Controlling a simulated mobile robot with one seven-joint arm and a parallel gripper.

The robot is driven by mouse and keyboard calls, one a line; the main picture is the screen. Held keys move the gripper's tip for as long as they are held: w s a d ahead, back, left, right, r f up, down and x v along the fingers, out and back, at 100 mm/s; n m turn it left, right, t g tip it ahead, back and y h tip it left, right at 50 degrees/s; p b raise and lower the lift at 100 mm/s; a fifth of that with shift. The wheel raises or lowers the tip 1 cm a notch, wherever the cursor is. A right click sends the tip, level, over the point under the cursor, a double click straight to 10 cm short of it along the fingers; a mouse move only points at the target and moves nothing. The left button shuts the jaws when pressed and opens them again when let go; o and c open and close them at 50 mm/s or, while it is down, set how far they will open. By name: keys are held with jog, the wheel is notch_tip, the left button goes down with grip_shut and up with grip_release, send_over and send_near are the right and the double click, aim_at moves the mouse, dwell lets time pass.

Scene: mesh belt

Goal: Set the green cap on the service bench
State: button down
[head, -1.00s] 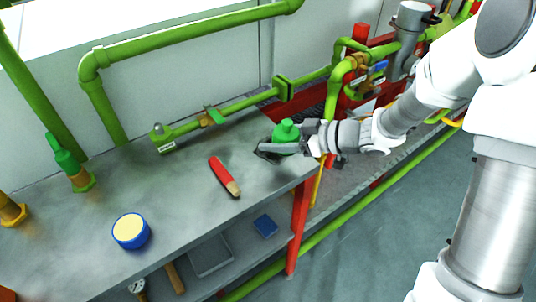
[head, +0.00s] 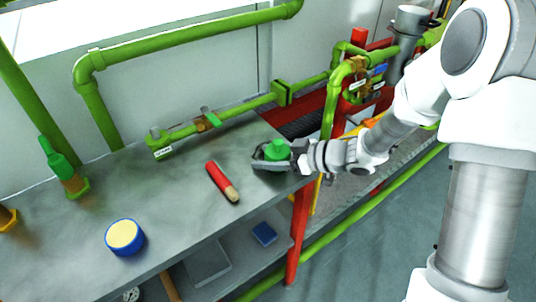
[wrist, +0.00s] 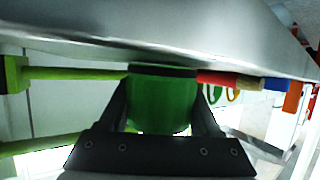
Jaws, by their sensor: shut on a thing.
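The green cap (head: 278,150) is between the fingers of my gripper (head: 272,160), at the right end of the grey service bench (head: 180,202). In the wrist view the cap (wrist: 163,100) sits between the two dark fingers (wrist: 163,118), which are shut on it. Its dark rim is right at the bench surface (wrist: 150,35). I cannot tell for sure whether the rim touches the bench or is slightly above it.
A red-handled tool (head: 222,182) lies on the bench left of the cap. A blue tin with a cream top (head: 124,237) stands further left. Green pipes (head: 190,38) run along the wall behind. The bench between tin and red tool is clear.

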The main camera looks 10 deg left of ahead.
grip_release()
jog(key=shift+f, duration=0.1)
